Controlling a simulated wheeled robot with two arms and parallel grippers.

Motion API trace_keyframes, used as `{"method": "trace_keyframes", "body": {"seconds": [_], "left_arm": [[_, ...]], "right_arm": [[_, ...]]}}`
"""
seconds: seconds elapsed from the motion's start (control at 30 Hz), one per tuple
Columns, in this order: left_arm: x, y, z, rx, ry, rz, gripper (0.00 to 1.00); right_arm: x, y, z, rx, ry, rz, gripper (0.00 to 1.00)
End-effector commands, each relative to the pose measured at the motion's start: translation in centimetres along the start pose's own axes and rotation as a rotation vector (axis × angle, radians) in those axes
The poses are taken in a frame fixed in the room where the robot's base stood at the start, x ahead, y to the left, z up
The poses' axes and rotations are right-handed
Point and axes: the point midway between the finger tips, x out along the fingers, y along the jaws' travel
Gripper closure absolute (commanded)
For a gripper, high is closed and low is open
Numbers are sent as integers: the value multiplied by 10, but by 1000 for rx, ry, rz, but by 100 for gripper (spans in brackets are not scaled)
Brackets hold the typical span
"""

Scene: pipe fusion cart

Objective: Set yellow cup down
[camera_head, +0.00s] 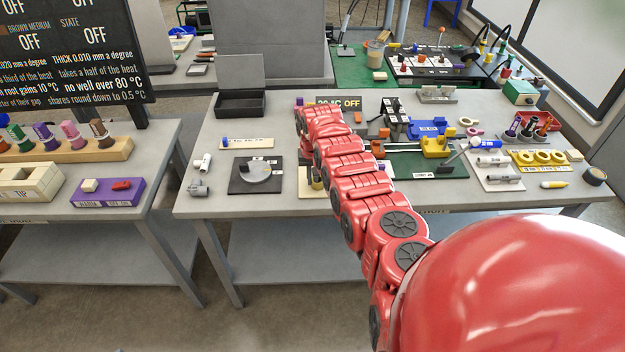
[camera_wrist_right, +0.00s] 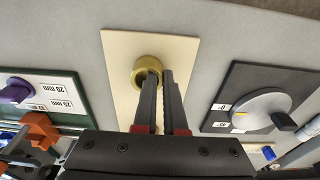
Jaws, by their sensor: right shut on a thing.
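The yellow cup (camera_wrist_right: 139,72) is a short, round, brass-coloured cup seen from above in the right wrist view. It is over a cream board (camera_wrist_right: 120,48); I cannot tell whether it touches it. My right gripper (camera_wrist_right: 159,76) is shut on the cup's wall, with one finger over its opening and the other outside. In the head view my red right arm reaches over the table and hides most of the cream board (camera_head: 304,182) and the gripper's fingers. My left gripper is not in view.
A dark plate with a grey disc (camera_head: 259,172) lies left of the cream board in the head view. A green board (camera_head: 437,165) with a yellow clamp (camera_head: 436,147) lies to the right. An open black box (camera_head: 240,104) stands behind. Bare table shows at the front left.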

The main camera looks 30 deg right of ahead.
Motion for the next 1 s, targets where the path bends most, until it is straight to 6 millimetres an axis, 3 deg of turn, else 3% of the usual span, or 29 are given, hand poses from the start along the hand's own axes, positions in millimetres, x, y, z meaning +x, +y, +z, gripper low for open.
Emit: {"method": "trace_keyframes", "body": {"seconds": [0.1, 0.13, 0.27, 0.67, 1.0], "left_arm": [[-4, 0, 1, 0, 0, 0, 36], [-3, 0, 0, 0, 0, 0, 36], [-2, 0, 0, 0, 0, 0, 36], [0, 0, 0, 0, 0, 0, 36], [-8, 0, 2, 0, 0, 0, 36]], "right_arm": [[5, -1, 1, -1, 0, 0, 100], [4, -1, 1, -1, 0, 0, 86], [3, 0, 1, -1, 0, 0, 63], [-3, 0, -1, 0, 3, -1, 62], [-40, -1, -1, 0, 6, -3, 62]]}}
